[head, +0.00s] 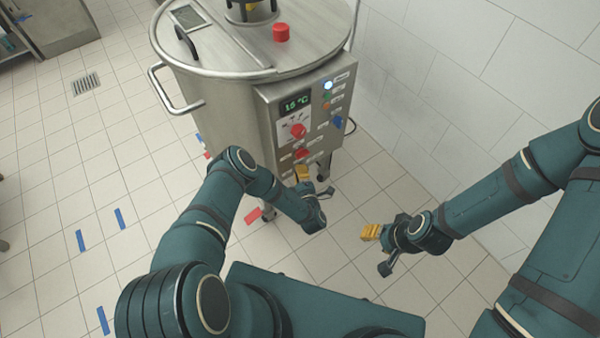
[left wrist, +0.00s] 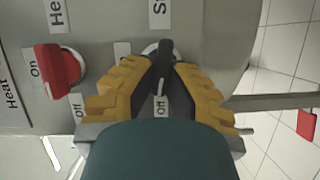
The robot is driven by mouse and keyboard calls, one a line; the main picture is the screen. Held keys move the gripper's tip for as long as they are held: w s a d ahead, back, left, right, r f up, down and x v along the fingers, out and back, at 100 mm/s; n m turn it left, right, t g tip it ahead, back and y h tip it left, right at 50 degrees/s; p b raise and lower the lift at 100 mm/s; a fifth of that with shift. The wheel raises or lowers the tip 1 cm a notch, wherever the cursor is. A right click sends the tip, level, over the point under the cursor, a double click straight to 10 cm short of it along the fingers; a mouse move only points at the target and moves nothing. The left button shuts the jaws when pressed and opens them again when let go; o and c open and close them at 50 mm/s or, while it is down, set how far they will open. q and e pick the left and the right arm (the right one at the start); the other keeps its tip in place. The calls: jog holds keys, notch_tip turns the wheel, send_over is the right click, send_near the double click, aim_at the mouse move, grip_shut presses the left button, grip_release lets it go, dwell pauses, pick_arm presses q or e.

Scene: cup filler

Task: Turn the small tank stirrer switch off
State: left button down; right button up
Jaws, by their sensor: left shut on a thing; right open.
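The small tank (head: 225,105) is a round steel vessel with a control panel (head: 270,110) on its front right. In the left wrist view, a black switch handle (left wrist: 166,56) sits between the yellow fingers of my left gripper (left wrist: 162,75), which is shut on it. An "Off" label (left wrist: 160,106) shows just below the handle, and a partly hidden label starting "St" (left wrist: 158,12) is above it. In the head view my left gripper (head: 302,173) is at the panel's lower edge, and the switch is hidden there. My right gripper (head: 371,232) is open and empty, right of the tank.
A red knob (left wrist: 60,70) with On and Off labels is close left of my left gripper. The panel has a "15 °C" display (head: 297,103), a red knob (head: 298,131) and a blue part (head: 338,122). A tiled wall (head: 450,80) stands at right.

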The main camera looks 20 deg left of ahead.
pick_arm(q)
jog(key=shift+f+n+t, duration=0.1)
jog(key=shift+n+t, duration=0.3)
jog(key=shift+n, duration=0.4)
jog(key=shift+w, duration=0.1)
jog(key=c, duration=1)
grip_release()
jog(key=shift+d, duration=0.1)
jog(key=v, duration=0.7)
jog(key=shift+s+d, duration=0.1)
jog(key=shift+s, duration=0.15)
